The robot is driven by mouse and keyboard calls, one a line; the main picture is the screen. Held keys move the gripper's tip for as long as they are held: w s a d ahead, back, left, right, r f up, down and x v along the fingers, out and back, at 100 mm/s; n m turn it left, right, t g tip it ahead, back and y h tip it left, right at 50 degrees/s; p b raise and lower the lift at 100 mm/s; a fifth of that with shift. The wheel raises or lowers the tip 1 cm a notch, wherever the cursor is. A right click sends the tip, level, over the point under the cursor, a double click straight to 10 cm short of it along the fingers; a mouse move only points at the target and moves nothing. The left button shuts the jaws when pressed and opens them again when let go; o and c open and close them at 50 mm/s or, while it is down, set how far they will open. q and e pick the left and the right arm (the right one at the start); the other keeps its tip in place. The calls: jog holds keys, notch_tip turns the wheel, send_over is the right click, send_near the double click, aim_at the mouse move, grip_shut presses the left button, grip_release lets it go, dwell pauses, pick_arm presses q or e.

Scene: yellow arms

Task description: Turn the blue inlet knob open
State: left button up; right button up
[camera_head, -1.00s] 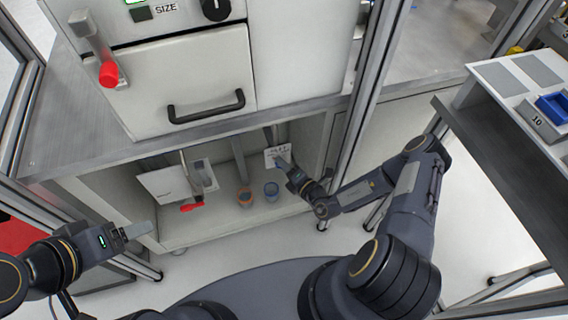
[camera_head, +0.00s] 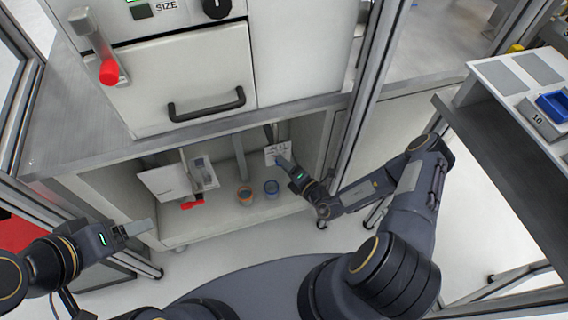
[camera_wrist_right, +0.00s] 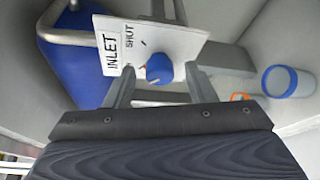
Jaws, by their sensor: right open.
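The blue inlet knob (camera_wrist_right: 158,68) sits on a white plate (camera_wrist_right: 138,46) marked INLET and SHUT in the right wrist view. In the head view the right gripper (camera_head: 284,162) is at the inlet plate (camera_head: 275,150) inside the low cabinet, and the knob is not clear there. My left gripper (camera_head: 140,229) is in front of the cabinet's left side, its jaw opening unclear.
A red-handled lever (camera_head: 192,204) and two cups, one orange-brown (camera_head: 245,195) and one blue (camera_head: 271,188), are in the cabinet. A large blue container (camera_wrist_right: 70,60) is left of the plate. A metal post (camera_head: 358,110) rises near my right arm.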

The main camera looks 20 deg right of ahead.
pick_arm(q)
jog(key=shift+r, duration=0.1)
pick_arm(e)
jog(key=v, duration=0.6)
jog(key=shift+s, duration=0.3)
jog(key=shift+s+d, duration=0.1)
